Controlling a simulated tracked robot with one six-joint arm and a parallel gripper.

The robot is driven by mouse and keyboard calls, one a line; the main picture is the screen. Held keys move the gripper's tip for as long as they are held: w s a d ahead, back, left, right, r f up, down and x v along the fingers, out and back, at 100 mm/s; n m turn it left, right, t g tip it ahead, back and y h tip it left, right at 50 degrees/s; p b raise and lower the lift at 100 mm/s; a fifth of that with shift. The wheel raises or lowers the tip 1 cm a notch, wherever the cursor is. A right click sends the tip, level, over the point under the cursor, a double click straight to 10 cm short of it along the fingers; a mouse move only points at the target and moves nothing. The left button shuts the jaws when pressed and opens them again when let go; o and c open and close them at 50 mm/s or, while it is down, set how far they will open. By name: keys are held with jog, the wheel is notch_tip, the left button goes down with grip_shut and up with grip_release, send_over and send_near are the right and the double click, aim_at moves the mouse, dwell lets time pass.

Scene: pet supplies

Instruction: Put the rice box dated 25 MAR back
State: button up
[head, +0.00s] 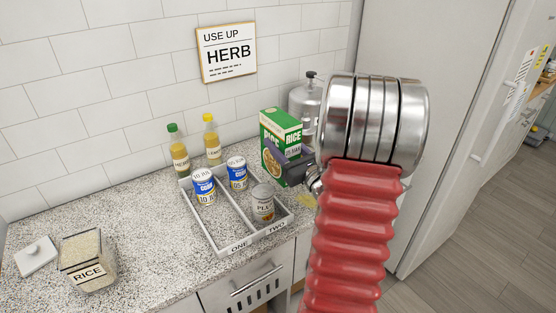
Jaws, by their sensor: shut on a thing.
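A green rice box (279,133) stands upright on the granite counter, right of the white tray. My red arm sleeve and silver wrist fill the right middle of the view and hide part of the gripper. Whether the box touches the counter is hard to tell.
A two-lane white tray (213,234), marked ONE and TWO, holds several cans. Two bottles (213,140) stand behind it. A sign (228,53) reads USE UP HERB.

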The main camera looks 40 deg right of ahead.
jog(key=shift+f, duration=0.55)
jog(key=shift+f, duration=2)
jog(key=o, duration=1.2)
jog(key=shift+f, duration=0.15)
jog(key=shift+c, duration=0.2)
jog(key=v, duration=1.2)
jog(key=shift+o, duration=0.2)
